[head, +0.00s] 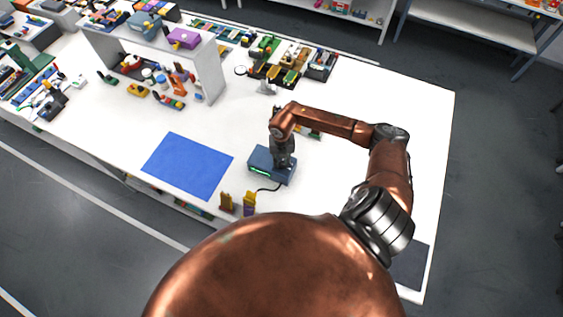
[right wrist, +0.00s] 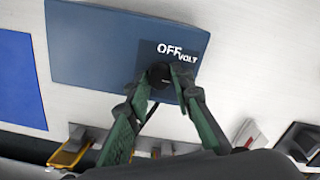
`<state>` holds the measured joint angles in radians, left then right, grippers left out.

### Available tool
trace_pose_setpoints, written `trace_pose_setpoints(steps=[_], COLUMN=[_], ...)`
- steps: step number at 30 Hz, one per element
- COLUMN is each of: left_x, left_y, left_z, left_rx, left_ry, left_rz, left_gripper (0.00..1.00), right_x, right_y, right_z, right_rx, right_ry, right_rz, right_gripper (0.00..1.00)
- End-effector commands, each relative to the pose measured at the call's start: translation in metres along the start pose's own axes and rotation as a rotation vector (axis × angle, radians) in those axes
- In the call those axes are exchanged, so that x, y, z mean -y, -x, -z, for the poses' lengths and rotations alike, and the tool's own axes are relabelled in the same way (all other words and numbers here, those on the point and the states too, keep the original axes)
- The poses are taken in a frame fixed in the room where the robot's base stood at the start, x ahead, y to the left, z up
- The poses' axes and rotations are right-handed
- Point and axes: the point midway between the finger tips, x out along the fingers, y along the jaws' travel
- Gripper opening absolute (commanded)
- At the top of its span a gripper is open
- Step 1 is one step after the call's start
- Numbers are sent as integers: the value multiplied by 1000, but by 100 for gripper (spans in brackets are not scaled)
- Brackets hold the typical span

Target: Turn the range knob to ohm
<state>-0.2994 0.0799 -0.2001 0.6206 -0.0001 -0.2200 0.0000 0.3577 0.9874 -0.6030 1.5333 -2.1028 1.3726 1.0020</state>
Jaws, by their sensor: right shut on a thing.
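The meter (head: 262,168) is a dark blue box with a green display on the white table, right of the blue mat. In the right wrist view its blue top (right wrist: 100,45) carries the labels OFF and VOLT beside the black range knob (right wrist: 160,76). No ohm label can be read; the gripper may cover it. My right gripper (head: 284,165) points down onto the meter's top. Its fingers (right wrist: 165,88) are shut on the knob, one on each side. The knob's pointer direction cannot be made out. My left gripper is not in view.
A blue mat (head: 188,165) lies flat left of the meter. Yellow-tipped probe holders (head: 249,203) stand at the table's front edge, with a black cable running to the meter. A white shelf (head: 207,70) and several small parts stand farther back.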

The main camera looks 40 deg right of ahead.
Motion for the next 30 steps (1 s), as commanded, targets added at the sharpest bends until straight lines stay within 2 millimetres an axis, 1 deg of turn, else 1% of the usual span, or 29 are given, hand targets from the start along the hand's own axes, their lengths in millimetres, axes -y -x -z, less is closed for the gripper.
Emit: trace_pose_setpoints(steps=[16, 17, 24, 30], left_x=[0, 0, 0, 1], left_y=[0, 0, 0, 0], left_z=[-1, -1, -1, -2], left_rx=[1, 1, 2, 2], left_ry=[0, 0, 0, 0], left_rz=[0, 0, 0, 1], left_gripper=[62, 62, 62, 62], right_x=[0, 0, 0, 0], right_y=[0, 0, 0, 0], right_z=[-1, -1, -1, 0], right_rx=[2, 2, 1, 1], right_ry=[-27, -27, -26, -25], right_rz=[0, 0, 0, 0], right_gripper=[0, 23, 39, 39])
